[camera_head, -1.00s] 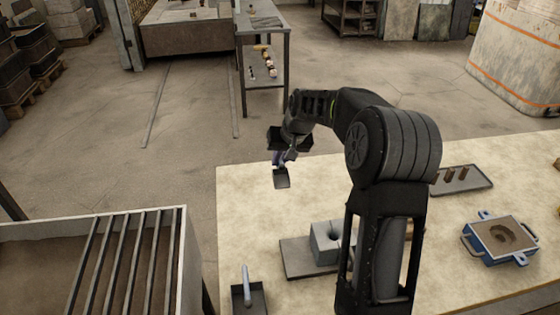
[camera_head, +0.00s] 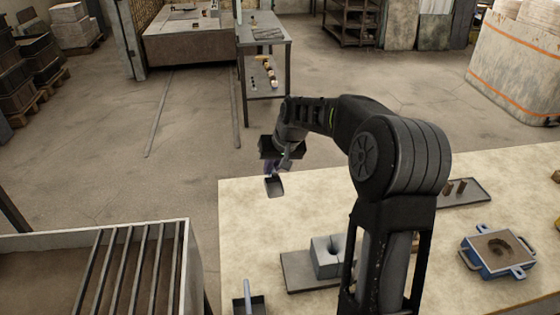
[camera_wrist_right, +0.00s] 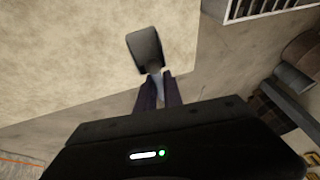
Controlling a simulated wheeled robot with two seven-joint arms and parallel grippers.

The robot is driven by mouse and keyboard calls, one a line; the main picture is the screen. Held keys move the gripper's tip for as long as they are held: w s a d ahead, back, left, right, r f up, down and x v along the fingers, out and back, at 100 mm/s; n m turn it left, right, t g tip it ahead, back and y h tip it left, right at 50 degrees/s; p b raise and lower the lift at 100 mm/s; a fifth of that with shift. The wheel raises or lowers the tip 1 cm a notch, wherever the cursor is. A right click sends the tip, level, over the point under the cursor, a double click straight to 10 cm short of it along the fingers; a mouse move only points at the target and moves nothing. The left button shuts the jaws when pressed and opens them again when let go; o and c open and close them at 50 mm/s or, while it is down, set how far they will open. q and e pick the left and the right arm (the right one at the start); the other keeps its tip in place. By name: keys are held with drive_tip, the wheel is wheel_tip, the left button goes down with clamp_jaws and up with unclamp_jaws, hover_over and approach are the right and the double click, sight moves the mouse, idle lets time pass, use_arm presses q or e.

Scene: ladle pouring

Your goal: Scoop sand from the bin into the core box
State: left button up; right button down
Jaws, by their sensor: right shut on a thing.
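My right gripper (camera_head: 271,165) is shut on the handle of a small dark scoop (camera_head: 275,187). The scoop hangs over the far left part of the table. In the right wrist view the fingers (camera_wrist_right: 158,92) close on the scoop (camera_wrist_right: 145,47); I cannot tell whether it holds sand. The bin (camera_head: 186,270), at lower left, has brown sand (camera_head: 40,280) under several dark bars. A grey block with a round hole, apparently the core box (camera_head: 324,262), stands on a dark plate, partly hidden behind my right arm. My left gripper is not in view.
A dark tray with a light-handled tool (camera_head: 247,290) lies at the table's front left. A blue moulding frame with sand (camera_head: 488,262) and a tray with brown pieces (camera_head: 470,190) are on the right. The far left tabletop (camera_head: 240,215) is clear.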

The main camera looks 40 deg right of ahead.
use_arm(q)
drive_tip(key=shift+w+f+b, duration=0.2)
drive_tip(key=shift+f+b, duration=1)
drive_tip(key=shift+b, duration=0.05)
use_arm(e)
drive_tip(key=s+a+f+n+y, duration=0.1)
drive_tip(key=a+f, duration=0.3)
drive_tip(key=a, duration=0.8)
drive_tip(key=s+a+f+n+y, duration=0.1)
drive_tip(key=s+a+f+n, duration=0.2)
drive_tip(key=a, duration=0.9)
drive_tip(key=shift+a+f+n+g, duration=0.2)
drive_tip(key=shift+f+n+g, duration=0.2)
drive_tip(key=shift+f+n, duration=0.3)
drive_tip(key=shift+r, duration=0.1)
